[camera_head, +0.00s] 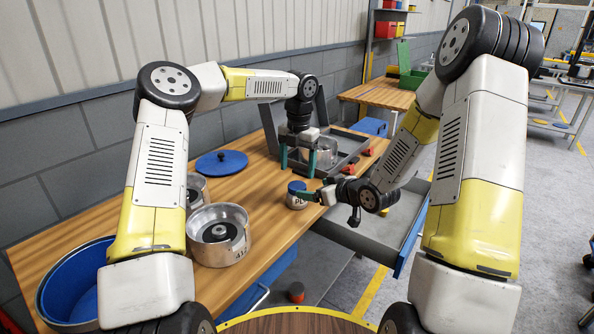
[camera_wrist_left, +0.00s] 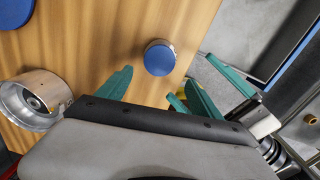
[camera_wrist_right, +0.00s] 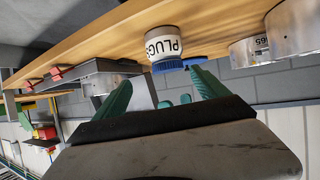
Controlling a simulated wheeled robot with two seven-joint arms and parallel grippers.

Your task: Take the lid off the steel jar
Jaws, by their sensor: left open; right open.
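The steel jar (camera_head: 295,204) stands upright near the table's front edge, its blue lid (camera_head: 296,187) on top. The lid shows from above in the left wrist view (camera_wrist_left: 159,56).
Large metal housings (camera_head: 219,250) and a blue bin (camera_head: 62,285) are on the left. A blue disc (camera_head: 221,162) lies behind the jar. An open drawer (camera_head: 375,232) juts out below the right gripper.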

